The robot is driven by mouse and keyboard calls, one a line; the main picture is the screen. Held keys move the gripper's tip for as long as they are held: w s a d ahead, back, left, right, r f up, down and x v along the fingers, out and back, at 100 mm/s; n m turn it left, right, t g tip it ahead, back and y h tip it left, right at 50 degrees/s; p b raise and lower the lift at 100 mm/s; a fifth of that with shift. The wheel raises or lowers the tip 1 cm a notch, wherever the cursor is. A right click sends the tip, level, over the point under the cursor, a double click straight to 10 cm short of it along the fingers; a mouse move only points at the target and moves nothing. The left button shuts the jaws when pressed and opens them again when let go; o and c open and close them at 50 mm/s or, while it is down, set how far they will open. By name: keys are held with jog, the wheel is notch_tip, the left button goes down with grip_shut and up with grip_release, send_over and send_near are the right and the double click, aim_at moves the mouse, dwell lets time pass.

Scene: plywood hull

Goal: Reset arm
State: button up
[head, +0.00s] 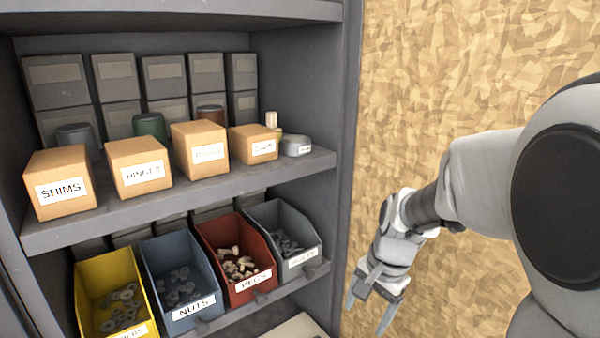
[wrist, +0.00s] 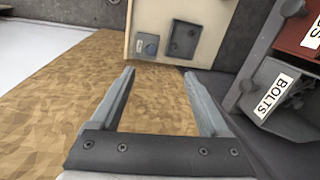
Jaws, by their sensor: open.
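My gripper (head: 371,312) hangs at the lower right of the head view, in front of the plywood wall and to the right of the shelf unit. Its fingers point down and are spread apart. In the wrist view my gripper (wrist: 160,95) is open, with nothing between its two fingers. Plywood surface shows between and beyond them. My arm comes in from the right edge of the head view.
The grey shelf (head: 215,190) holds labelled cardboard boxes, including SHIMS (head: 62,184). Below are yellow, blue, red and grey bins; the grey BOLTS bin (wrist: 280,95) is close right of my gripper in the wrist view. A pale panel (wrist: 190,14) stands ahead.

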jog(key=s+r+n+t, duration=0.2)
jog(key=s+r+n, duration=0.2)
jog(key=s, duration=0.4)
jog(key=s+d+r+n+t+h, duration=0.1)
jog(key=s+r+n+t, duration=0.1)
jog(key=s+r+n, duration=0.3)
jog(key=s+r, duration=0.2)
jog(key=s, duration=0.1)
jog(key=shift+d, duration=0.15)
